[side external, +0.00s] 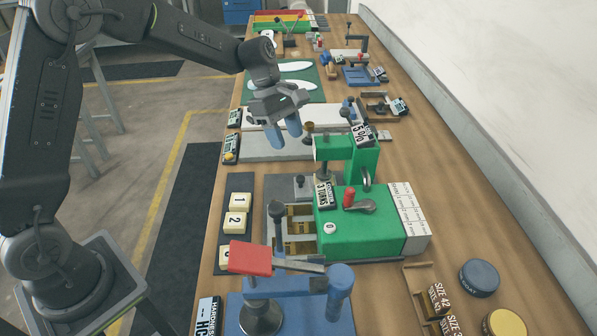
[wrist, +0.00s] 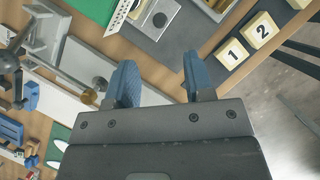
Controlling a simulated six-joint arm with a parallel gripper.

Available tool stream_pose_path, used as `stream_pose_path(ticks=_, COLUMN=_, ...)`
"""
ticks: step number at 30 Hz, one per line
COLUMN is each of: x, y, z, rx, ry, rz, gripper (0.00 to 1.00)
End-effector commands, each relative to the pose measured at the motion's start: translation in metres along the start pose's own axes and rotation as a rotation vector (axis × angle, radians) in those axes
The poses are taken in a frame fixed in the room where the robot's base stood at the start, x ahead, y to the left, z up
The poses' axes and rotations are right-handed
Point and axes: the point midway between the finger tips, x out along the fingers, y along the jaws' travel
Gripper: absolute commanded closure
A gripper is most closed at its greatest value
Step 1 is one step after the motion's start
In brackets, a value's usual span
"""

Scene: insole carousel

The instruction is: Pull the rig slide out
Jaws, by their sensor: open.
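The green rig (side external: 350,228) stands on the bench, with a red knob and a grey lever on top. A grey plate with a dark knob (side external: 300,182) lies at its left side and looks like the slide; I cannot tell for certain. In the wrist view, a pale plate with a round dark knob (wrist: 160,19) sits beside a green part at the top. My gripper (side external: 284,131) is open and empty, above the bench behind the rig. Its two blue fingers (wrist: 160,68) are spread apart, away from the knob.
Numbered blocks (side external: 235,222) sit on a dark mat left of the rig. A blue stand with a red block (side external: 250,259) stands in front. A green post (side external: 350,160) rises near my gripper. Long light plates (side external: 280,147) lie beneath it.

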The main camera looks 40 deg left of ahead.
Motion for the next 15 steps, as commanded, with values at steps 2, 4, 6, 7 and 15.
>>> stream_pose_path(ticks=2, x=0.019, y=-0.001, z=0.000, rx=-0.001, ry=0.000, rz=-0.006, gripper=0.52)
stream_pose_path(ticks=4, x=0.034, y=-0.001, z=0.000, rx=0.001, ry=0.000, rz=-0.006, gripper=0.52)
stream_pose_path(ticks=6, x=0.047, y=-0.001, z=0.000, rx=0.001, ry=0.001, rz=-0.004, gripper=0.52)
stream_pose_path(ticks=7, x=0.053, y=-0.001, z=0.000, rx=0.000, ry=0.000, rz=-0.005, gripper=0.52)
stream_pose_path(ticks=15, x=0.090, y=-0.001, z=0.000, rx=0.001, ry=0.001, rz=-0.002, gripper=0.52)
